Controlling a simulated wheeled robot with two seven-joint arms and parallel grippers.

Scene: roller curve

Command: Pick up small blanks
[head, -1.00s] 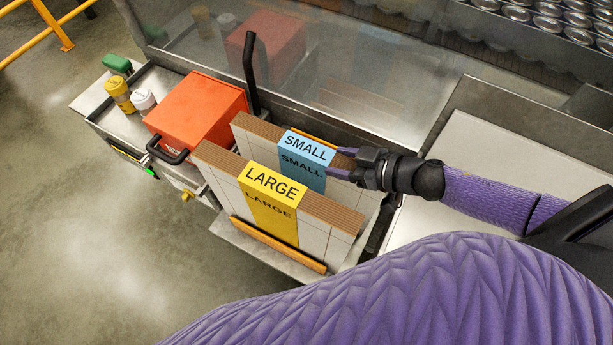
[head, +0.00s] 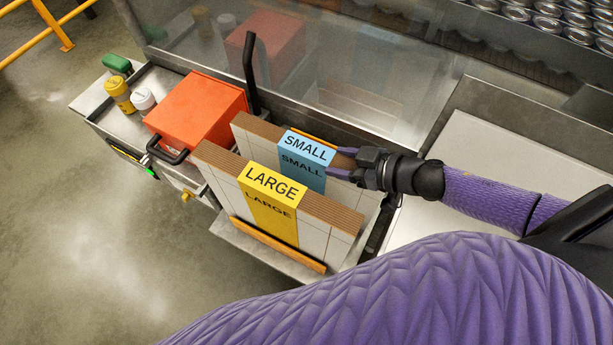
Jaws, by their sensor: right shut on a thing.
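The small blanks (head: 252,126) are an upright stack of cardboard sheets with a blue band labelled SMALL. The large blanks (head: 325,211) stand in front of them, with a yellow band labelled LARGE, and hide much of the lower part of the small stack. My right gripper (head: 340,162) comes in from the right and is shut on the small blanks at their upper right end, just right of the blue label. The stack still stands upright behind the large one. My left gripper is not in view.
An orange box (head: 197,109) with a black handle stands left of the stacks. A yellow-capped bottle (head: 119,95) and a white-capped one (head: 143,100) are farther left. A clear panel (head: 340,75) rises behind. A pale flat surface (head: 500,165) lies right. A wooden rail (head: 277,245) fronts the large stack.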

